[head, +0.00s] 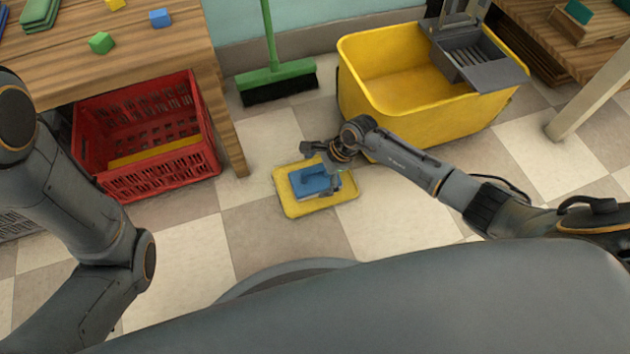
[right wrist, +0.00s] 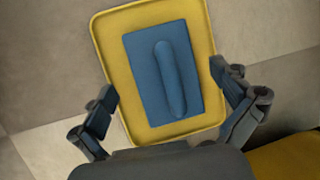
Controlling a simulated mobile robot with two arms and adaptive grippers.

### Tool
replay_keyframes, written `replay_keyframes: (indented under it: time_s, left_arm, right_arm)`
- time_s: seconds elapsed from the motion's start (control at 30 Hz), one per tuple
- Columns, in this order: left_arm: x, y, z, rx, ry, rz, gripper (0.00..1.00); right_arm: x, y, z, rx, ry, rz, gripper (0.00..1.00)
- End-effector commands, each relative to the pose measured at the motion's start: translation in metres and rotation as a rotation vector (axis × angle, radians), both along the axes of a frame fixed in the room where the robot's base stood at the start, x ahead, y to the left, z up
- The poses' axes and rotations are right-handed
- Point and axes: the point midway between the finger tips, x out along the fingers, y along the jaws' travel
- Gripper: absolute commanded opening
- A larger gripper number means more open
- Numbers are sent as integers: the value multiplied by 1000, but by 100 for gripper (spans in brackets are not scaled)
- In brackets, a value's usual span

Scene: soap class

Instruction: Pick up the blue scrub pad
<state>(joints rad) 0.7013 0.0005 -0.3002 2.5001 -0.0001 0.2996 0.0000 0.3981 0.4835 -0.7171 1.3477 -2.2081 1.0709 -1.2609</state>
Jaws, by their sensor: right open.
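The blue scrub pad (head: 314,181) lies flat on a yellow tray (head: 292,208) on the tiled floor. In the right wrist view the pad (right wrist: 144,80) is a blue rectangle with a raised handle along its middle, and the tray's rim (right wrist: 108,62) surrounds it. My right gripper (head: 328,180) is above the pad, partly covering it in the head view. In the right wrist view the right gripper (right wrist: 165,108) is open, with one finger on each side of the pad's near part and nothing between them gripped. My left arm shows at the left, but its gripper is out of view.
A yellow mop bucket (head: 400,115) with a grey wringer stands just behind my right arm. A red crate (head: 150,180) stands under the wooden table (head: 150,58) at left. A green broom (head: 277,78) leans at the back. The floor in front of the tray is clear.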

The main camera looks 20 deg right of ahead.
Motion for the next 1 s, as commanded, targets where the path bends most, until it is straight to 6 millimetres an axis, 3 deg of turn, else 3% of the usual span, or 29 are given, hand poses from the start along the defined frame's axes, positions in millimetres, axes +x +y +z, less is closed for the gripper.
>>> replay_keyframes:
  time_s: [0.03, 0.2, 0.5, 0.57, 0.77, 1.0]
  left_arm:
    - [-2, 0, -13, 0, -6, -1, 40]
    - [-1, 0, -32, 0, -2, 0, 40]
    - [-1, 0, -33, 0, -2, -1, 40]
    - [-1, 0, -33, 0, -2, -1, 40]
    - [0, 0, -33, 0, -2, -1, 40]
    - [0, 0, -33, 0, -1, -1, 40]
  right_arm:
    - [1, 1, -13, 1, 1, 1, 100]
    - [6, 7, -33, 1, 0, -1, 100]
    - [7, 9, -34, 0, -1, -1, 100]
    - [7, 9, -34, 0, -1, -1, 92]
    - [7, 9, -35, -1, 0, -1, 51]
    - [7, 9, -34, 0, 0, -1, 47]
